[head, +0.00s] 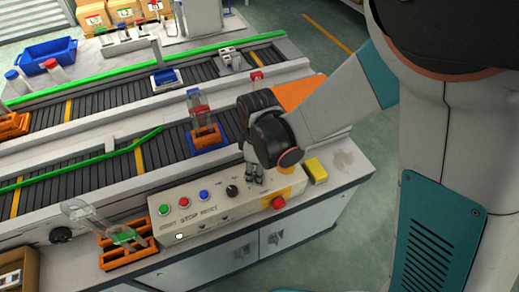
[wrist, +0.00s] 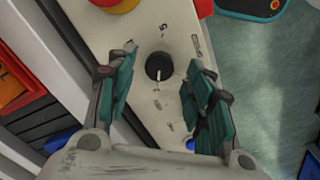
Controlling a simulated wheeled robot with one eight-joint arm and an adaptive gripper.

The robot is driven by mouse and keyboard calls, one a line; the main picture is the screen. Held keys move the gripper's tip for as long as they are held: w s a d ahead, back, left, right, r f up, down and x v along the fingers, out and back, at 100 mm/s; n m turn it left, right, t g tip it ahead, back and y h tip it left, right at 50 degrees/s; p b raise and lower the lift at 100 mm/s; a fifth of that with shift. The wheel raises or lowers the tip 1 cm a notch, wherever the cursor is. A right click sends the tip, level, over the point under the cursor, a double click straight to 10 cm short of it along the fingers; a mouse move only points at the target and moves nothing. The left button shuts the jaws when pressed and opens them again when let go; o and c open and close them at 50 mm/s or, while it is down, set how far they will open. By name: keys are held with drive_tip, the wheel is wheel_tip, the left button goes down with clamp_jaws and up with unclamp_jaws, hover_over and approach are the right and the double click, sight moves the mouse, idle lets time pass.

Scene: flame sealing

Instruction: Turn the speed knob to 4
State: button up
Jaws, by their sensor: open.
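The speed knob (head: 232,190) is a small round black dial on the beige control panel (head: 185,229), right of the blue button. In the wrist view the knob (wrist: 159,66) sits between my two open fingers, with a gap on each side. A pale pointer line runs toward its lower edge in that view; I cannot read which number it points at. My gripper (head: 253,174) is over the panel, beside the knob in the head view. In the wrist view my gripper (wrist: 162,85) has its teal pads apart, with nothing held.
Green (head: 163,210), red (head: 184,202) and blue (head: 204,195) buttons stand left of the knob. An orange rack (head: 127,259) stands at the panel's left; conveyors run behind.

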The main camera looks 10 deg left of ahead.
drive_tip(key=shift+f, duration=0.8)
drive_tip(key=shift+c, duration=0.6)
drive_tip(key=c, duration=1)
drive_tip(key=shift+m, duration=0.3)
